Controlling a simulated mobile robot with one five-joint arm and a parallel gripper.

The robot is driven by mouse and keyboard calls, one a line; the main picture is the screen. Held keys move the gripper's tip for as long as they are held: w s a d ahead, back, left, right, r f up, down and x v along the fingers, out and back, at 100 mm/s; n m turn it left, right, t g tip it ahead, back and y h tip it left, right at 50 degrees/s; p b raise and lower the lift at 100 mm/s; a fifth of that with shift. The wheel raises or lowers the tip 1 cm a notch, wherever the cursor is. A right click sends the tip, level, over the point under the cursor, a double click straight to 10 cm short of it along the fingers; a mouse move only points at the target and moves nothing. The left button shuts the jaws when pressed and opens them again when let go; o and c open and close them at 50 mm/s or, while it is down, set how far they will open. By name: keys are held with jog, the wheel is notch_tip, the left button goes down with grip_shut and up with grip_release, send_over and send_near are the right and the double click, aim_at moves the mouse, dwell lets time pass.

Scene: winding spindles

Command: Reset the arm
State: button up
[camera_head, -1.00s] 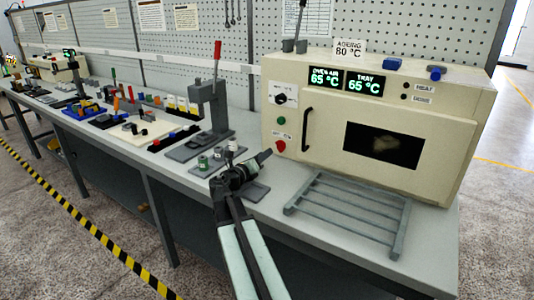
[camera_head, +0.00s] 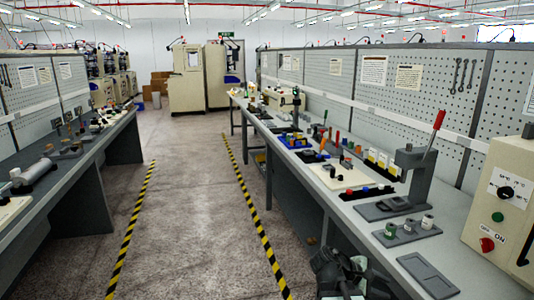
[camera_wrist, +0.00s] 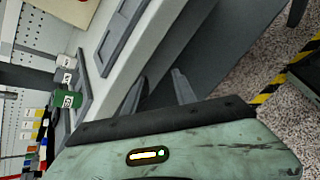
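My dark gripper (camera_head: 345,272) shows at the bottom edge of the head view, in front of the bench's front edge, partly cut off by the frame. In the wrist view its two grey fingers (camera_wrist: 158,92) stand apart with nothing between them, so it is open and empty. Beyond the fingers lie the bench edge and the dark space below it. The pale green part of my arm fills the bottom of the wrist view.
The right bench (camera_head: 335,203) carries a holder with small cylinders (camera_head: 408,231), a flat grey plate (camera_head: 428,274), a red-handled press (camera_head: 413,180) and a cream oven (camera_head: 503,205). Another bench (camera_head: 62,188) stands left. The aisle floor (camera_head: 195,215) between striped lines is clear.

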jog(key=s+a+f+m+g+y+b, duration=0.1)
jog(key=s+a+f+m+y+b, duration=0.1)
jog(key=a+f+m+y, duration=0.55)
jog(key=s+a+f+m+y+b, duration=0.15)
jog(key=a+f+m+y, duration=0.25)
jog(key=a+f, duration=0.65)
notch_tip(320, 180, up, 19)
jog(key=a+p, duration=0.2)
jog(key=p, duration=1.3)
jog(key=shift+f, duration=0.2)
jog(key=shift+w+d, duration=0.1)
